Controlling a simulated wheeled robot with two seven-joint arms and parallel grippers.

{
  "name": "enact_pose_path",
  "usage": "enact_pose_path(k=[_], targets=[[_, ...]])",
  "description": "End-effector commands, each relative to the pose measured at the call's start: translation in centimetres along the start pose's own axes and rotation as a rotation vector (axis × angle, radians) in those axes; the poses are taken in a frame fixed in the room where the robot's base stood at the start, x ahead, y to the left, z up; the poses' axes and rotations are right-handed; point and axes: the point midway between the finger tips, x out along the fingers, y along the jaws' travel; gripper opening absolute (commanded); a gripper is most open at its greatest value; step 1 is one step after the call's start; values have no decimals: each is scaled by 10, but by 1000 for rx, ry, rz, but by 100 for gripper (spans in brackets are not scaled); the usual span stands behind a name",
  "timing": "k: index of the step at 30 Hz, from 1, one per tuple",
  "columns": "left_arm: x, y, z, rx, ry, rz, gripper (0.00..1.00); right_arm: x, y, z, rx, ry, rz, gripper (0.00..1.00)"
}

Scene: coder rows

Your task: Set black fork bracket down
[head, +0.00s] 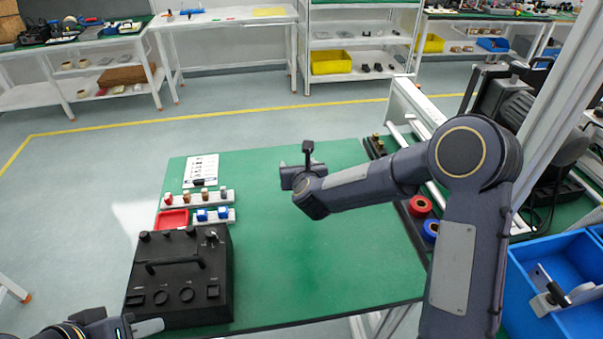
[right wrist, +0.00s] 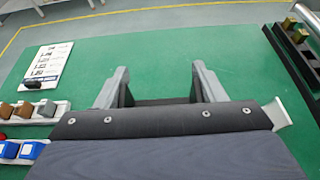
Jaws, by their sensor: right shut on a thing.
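My right gripper (head: 288,176) is over the middle of the green table, seen from behind its wrist in the head view. In the right wrist view its two grey fingers (right wrist: 160,84) stand apart, with a dark strip between them low down. I take this strip to be the black fork bracket (right wrist: 160,102); most of it is hidden behind the gripper body. Whether it touches the table cannot be told. My left gripper (head: 148,327) is only partly in view at the bottom left, with one grey finger showing, away from the bracket.
A black control box (head: 180,305) stands at the table's front left. Behind it are a red tray (head: 172,220), white racks with small blocks (head: 200,198) and a printed sheet (head: 201,170) with a small black piece at its edge. The green table's middle (head: 320,250) is clear.

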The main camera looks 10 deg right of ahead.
Motion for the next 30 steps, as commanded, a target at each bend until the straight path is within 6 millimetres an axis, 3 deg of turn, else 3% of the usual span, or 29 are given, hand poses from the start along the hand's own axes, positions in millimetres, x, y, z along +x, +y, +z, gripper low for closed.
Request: enact_pose_path(k=[3,9,14,21,30], targets=[[-5,2,-3,0,0,0,35,28,-6,-14,-1,4,-2,38],[-9,4,-5,0,0,0,35,57,-12,-29,1,0,0,38],[-11,5,-5,0,0,0,35,68,-14,-36,0,0,0,38],[-13,6,-6,0,0,0,35,81,-15,-63,1,0,0,38],[-12,5,-6,0,0,0,35,82,-15,-65,2,-2,-1,38]])
